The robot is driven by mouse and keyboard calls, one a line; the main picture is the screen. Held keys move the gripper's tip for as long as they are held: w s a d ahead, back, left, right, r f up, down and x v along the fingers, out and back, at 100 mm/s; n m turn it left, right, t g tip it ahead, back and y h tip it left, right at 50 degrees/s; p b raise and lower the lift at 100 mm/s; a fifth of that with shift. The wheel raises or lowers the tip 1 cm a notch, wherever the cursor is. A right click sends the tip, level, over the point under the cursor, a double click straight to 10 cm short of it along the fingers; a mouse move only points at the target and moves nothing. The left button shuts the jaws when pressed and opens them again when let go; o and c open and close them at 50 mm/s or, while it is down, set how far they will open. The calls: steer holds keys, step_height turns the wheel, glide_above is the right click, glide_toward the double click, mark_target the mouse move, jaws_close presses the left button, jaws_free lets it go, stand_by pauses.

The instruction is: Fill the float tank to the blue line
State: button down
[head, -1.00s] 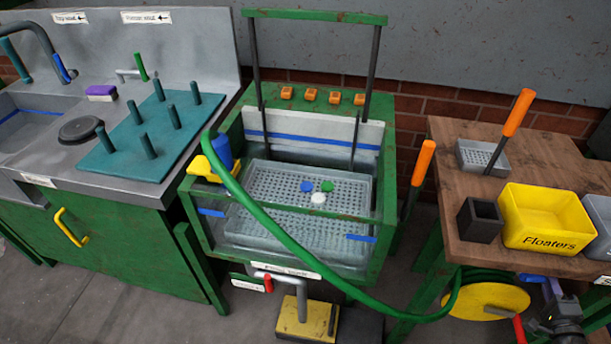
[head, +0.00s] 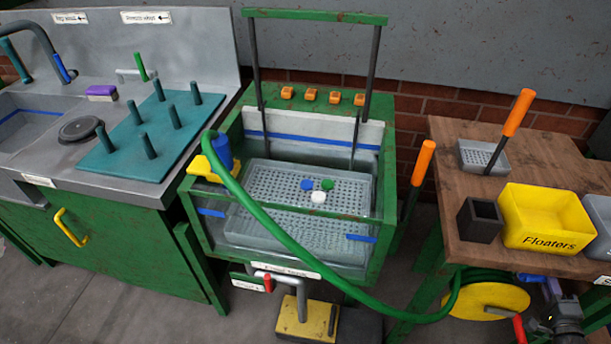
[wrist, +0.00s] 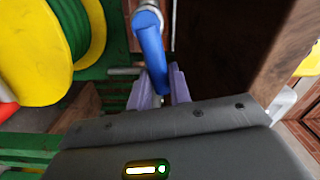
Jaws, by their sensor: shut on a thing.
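The float tank (head: 384,210) is a green-framed clear box with a perforated grey tray (head: 262,190) inside. A blue line (head: 345,146) crosses its back panel, and short blue marks show on its front. Blue, green and white discs (head: 318,196) show over the tray. The water surface is hard to make out. A green hose (head: 290,240) runs from the blue nozzle (head: 222,150) at the tank's left rim to the yellow reel (head: 490,298). My gripper (wrist: 163,88) is shut on a blue lever (wrist: 153,55) on a grey pipe beside the reel.
The wooden table (head: 455,150) carries a yellow Floaters bin (head: 540,205), a black cup (head: 480,220) and a small grey basket (head: 490,155). A yellow pedal (head: 305,318) stands below the tank. In the wrist view, the reel (wrist: 45,50) is close on the left.

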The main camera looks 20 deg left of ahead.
steer(key=shift+a, duration=0.15)
steer(key=shift+a+r+n, duration=0.1)
steer(key=shift+r+n, duration=0.2)
steer(key=shift+n, duration=0.45)
steer(key=shift+a+r+n, duration=0.1)
steer(key=shift+r+n, duration=0.15)
steer(key=shift+n, duration=0.5)
steer(key=n, duration=0.1)
steer(key=a+r+n, duration=0.1)
steer(key=n, duration=0.1)
steer(key=shift+r, duration=0.1)
steer(key=shift+s+a+r+n, duration=0.1)
steer(key=shift+a+r+n, duration=0.15)
steer(key=shift+n, duration=0.5)
steer(key=shift+a+r+n, duration=0.2)
steer(key=shift+n, duration=0.55)
steer(key=shift+b, duration=0.3)
